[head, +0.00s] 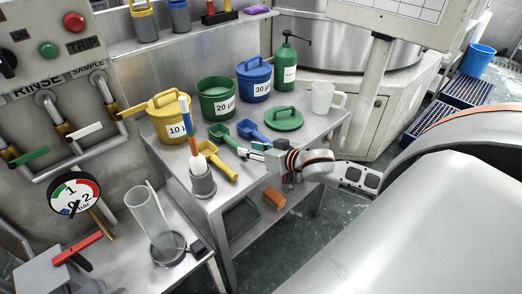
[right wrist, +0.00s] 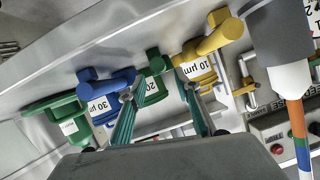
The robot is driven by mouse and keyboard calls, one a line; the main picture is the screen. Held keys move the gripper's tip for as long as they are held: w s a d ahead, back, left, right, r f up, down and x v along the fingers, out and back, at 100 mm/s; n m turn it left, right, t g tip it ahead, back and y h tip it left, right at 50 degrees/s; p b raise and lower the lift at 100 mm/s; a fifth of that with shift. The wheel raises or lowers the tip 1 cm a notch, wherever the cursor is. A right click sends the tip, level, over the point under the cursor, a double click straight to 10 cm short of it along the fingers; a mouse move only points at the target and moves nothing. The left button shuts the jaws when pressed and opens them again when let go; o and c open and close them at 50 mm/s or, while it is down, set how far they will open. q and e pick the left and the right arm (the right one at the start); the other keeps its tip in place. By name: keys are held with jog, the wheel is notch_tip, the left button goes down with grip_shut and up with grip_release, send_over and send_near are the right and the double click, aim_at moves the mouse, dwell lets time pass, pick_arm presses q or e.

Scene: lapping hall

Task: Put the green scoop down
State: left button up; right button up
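The green scoop (head: 221,131) lies on the steel table in front of the green 20 µm tub (head: 216,103), its handle pointing toward my right gripper (head: 257,150). In the right wrist view, my right gripper (right wrist: 157,92) has its two teal fingers well apart, with nothing visibly clamped between them. A green shape, probably the scoop (right wrist: 153,58), shows beyond the fingertips. In the head view the fingertips are close to the handle end; I cannot tell whether they touch it. My left gripper is not in view.
A blue scoop (head: 249,130) and a yellow scoop (head: 220,169) lie close by.

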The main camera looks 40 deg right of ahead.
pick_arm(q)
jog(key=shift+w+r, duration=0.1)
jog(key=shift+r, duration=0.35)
pick_arm(e)
jog(key=shift+v, duration=2.35)
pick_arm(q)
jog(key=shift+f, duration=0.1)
pick_arm(e)
jog(key=shift+s, duration=0.1)
